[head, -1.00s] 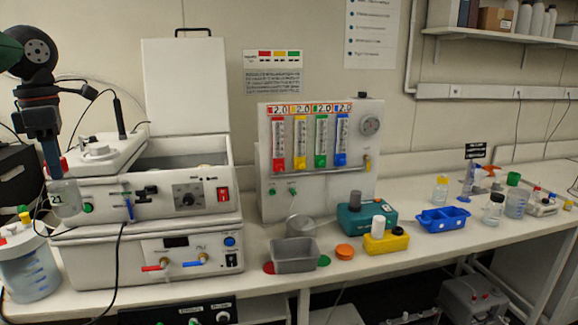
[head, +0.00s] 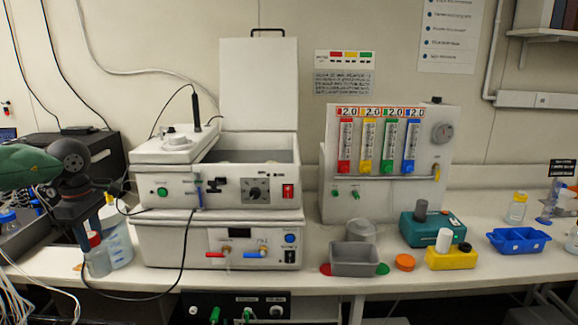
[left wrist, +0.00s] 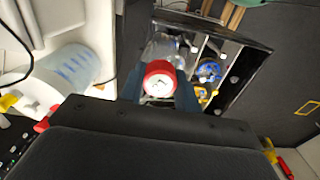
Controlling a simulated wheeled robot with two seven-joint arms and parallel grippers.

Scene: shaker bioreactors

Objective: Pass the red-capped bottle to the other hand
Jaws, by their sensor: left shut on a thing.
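The red-capped bottle (head: 98,258) is at the left of the head view, a clear body with its red cap on top. My left gripper (head: 90,238) is shut on it and holds it near the front edge of the bench, in front of a larger clear vessel. The left wrist view shows the red cap (left wrist: 160,80) between the fingers, with the clear body beyond it partly hidden by the cap. My right gripper is in neither view.
The graduated vessel (left wrist: 75,65) is beside the held bottle. A black rack (left wrist: 228,68) holds blue- and yellow-capped bottles. The white shaker bath (head: 215,238), a grey tray (head: 355,262) and a blue tray (head: 518,240) stand along the bench (head: 300,285).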

